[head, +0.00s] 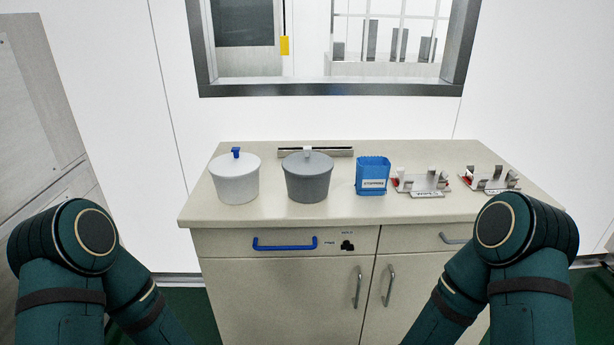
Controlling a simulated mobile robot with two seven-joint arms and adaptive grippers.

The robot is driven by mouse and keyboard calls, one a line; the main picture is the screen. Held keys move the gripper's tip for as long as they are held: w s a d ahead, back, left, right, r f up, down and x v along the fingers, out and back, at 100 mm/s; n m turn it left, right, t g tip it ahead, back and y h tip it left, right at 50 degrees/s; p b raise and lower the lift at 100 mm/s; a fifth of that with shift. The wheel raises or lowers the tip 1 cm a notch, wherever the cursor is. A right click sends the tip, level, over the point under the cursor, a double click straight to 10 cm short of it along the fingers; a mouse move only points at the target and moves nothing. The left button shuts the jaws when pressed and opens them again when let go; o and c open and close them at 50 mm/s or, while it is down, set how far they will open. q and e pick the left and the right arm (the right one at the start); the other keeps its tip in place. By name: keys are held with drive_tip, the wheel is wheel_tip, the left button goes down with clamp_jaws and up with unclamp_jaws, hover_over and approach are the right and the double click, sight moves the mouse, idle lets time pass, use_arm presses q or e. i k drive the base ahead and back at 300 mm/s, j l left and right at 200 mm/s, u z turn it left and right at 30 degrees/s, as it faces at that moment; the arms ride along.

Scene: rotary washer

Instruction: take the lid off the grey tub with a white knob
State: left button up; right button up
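A grey tub (308,186) stands upright on the counter, left of its middle. Its grey lid (295,163) sits on top, with a small white knob (308,152) at the centre. A white tub (236,185) with a white lid and a blue knob (236,152) stands to its left, with a small gap between them. My two arms show at the lower left and lower right, both in front of the counter. Neither of my grippers is in the picture.
The beige counter (260,215) has free room along its front edge. A blue container (372,177) stands right of the grey tub. Two small racks (424,183) (491,179) stand further right. A dark metal bar (340,152) lies behind the grey tub. Below are a blue drawer handle (285,246) and cabinet doors.

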sight(306, 164)
drive_tip(key=i+l+u, duration=0.1)
drive_tip(key=i+u, duration=0.25)
drive_tip(key=i+l+u, duration=0.1)
drive_tip(key=u, duration=0.25)
drive_tip(key=i+l, duration=0.05)
